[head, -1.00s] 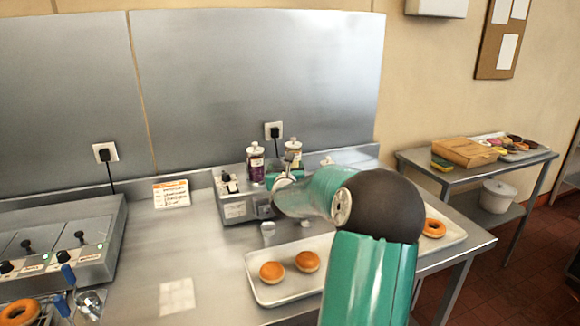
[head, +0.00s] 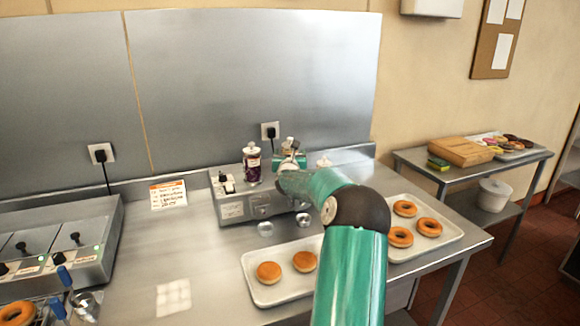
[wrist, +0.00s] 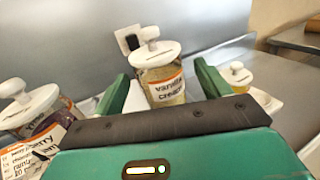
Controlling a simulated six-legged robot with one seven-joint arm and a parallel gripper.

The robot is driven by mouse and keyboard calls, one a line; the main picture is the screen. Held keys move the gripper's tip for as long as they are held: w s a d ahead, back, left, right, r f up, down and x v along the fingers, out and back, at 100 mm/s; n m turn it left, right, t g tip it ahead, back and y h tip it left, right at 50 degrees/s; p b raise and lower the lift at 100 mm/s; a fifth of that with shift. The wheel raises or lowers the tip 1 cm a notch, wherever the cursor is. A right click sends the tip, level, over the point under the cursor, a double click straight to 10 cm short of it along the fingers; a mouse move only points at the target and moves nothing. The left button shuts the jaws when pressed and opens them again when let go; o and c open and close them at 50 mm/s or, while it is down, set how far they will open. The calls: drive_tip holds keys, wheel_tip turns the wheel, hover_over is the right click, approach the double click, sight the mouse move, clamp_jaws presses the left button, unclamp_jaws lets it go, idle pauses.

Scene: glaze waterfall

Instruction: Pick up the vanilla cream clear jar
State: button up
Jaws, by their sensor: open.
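The vanilla cream clear jar (wrist: 165,85) has a white knobbed lid, pale yellow contents and a white and orange label. In the wrist view it stands upright between the two green fingers of my gripper (wrist: 160,80). The fingers are apart, one on each side of it; I cannot tell whether either touches it. Its lower part is hidden behind my gripper's body. In the head view my gripper (head: 290,161) is at the jar, above the steel unit (head: 240,206), and hides most of it.
A dark berry jar (head: 252,164) stands close on the left; it also shows in the wrist view (wrist: 38,112). A smaller white-lidded jar (wrist: 238,76) is on the right. A white tray (head: 262,292) of donuts lies in front. The steel backsplash (head: 250,80) rises behind.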

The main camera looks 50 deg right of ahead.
drive_tip(key=shift+x, duration=1.4)
clamp_jaws()
